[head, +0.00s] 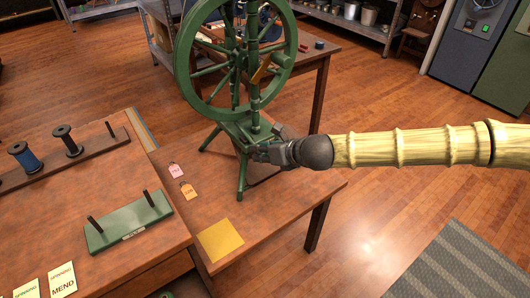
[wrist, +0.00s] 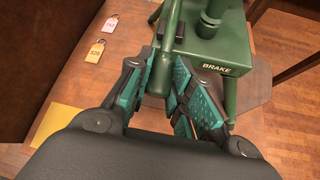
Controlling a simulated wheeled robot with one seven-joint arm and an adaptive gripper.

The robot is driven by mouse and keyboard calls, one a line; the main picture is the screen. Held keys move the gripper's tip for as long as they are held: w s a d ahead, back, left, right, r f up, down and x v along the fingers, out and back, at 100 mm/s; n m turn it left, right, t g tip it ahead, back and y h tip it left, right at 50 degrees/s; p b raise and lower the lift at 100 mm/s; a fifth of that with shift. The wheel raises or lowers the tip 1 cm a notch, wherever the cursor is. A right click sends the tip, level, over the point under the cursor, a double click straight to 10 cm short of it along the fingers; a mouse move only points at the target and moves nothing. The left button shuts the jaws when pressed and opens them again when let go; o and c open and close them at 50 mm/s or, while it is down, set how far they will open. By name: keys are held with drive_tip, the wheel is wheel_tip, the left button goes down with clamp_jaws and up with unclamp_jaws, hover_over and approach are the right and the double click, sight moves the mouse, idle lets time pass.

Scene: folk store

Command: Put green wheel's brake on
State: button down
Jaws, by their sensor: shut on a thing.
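The green spinning wheel (head: 188,72) stands on a wooden table in the head view, with its large round wheel upright above a green base. In the wrist view, the base (wrist: 238,92) carries a label (wrist: 217,69) reading BRAKE. A green rounded lever (wrist: 161,72) stands beside the labelled block. My gripper (wrist: 164,88) is shut on this lever, with a teal-padded finger on each side. In the head view, my gripper (head: 262,152) is at the base's near right side, and the lever is mostly hidden there.
Pink (head: 176,170) and orange (head: 188,191) tags and a yellow square (head: 220,240) lie on the table. A green stand with two pegs (head: 128,224) and a spool rack (head: 68,157) are at left. Open floor (head: 385,225) lies to the right.

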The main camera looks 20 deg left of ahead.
drive_tip(key=shift+w, duration=0.15)
drive_tip(key=c, duration=1.3)
unclamp_jaws()
drive_tip(key=shift+o, duration=0.2)
drive_tip(key=v, duration=1.2)
drive_tip(key=shift+f, duration=0.1)
